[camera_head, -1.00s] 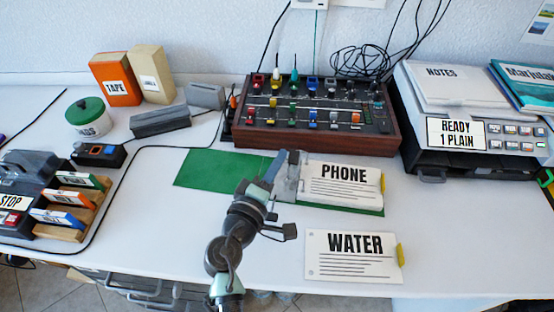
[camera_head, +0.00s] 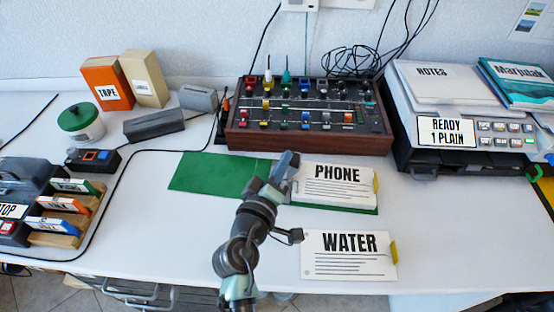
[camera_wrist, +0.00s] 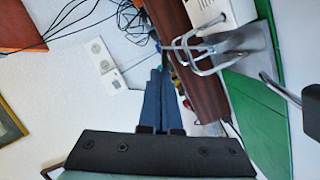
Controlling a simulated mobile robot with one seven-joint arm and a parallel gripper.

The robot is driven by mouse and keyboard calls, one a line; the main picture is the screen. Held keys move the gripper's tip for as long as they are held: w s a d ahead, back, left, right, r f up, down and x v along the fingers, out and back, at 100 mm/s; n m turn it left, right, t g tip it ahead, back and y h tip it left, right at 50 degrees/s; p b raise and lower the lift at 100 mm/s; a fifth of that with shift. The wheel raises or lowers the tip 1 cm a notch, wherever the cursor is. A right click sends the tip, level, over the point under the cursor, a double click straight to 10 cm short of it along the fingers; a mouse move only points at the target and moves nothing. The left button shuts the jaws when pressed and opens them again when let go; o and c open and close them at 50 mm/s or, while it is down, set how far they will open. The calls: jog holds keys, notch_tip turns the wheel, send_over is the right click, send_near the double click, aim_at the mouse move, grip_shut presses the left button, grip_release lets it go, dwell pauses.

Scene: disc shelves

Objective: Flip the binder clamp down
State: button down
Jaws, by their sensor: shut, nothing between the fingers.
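The PHONE paper stack (camera_head: 338,184) lies on the green mat (camera_head: 215,175); its white edge (camera_wrist: 212,12) shows in the wrist view. At its left end is the grey metal binder clamp (camera_wrist: 240,52), with bent wire handles reaching left in the wrist view. In the head view my gripper and wrist mostly hide the clamp. My gripper (camera_head: 287,160) is at the stack's left end, beside the clamp. Its blue fingers (camera_wrist: 158,75) are together and empty in the wrist view, with the tips close to the wire handles. I cannot tell whether they touch.
The WATER stack (camera_head: 348,254) lies in front of the PHONE stack, near the table's front edge. A wooden-sided control panel (camera_head: 310,138) stands behind the mat. A printer (camera_head: 455,135) is at the right. The left part of the mat is clear.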

jog(key=d+m+y+p, duration=0.1)
jog(key=d+m, duration=0.1)
jog(key=m, duration=0.1)
jog(key=shift+s+d, duration=0.1)
jog(key=shift+d, duration=0.2)
jog(key=shift+s+d+f+m+g+y+p, duration=0.1)
jog(key=shift+d+f+m+g+y+p, duration=0.1)
jog(key=shift+d+m+p, duration=0.3)
jog(key=shift+d+f+m+g+y+p, duration=0.15)
jog(key=shift+d+m+g, duration=0.1)
jog(key=shift+m, duration=0.45)
jog(key=shift+d+f+m+y, duration=0.35)
jog(key=shift+d+m, duration=0.25)
jog(key=shift+m, duration=0.2)
jog(key=shift+a+r+p, duration=0.1)
jog(key=shift+r+p, duration=0.45)
jog(key=shift+p, duration=0.05)
jog(key=s+r+p, duration=0.2)
jog(key=s+r, duration=0.3)
jog(key=s, duration=0.4)
jog(key=shift+s+a+r+p, duration=0.2)
jog(key=shift+s+a+p, duration=0.1)
jog(key=shift+s, duration=0.05)
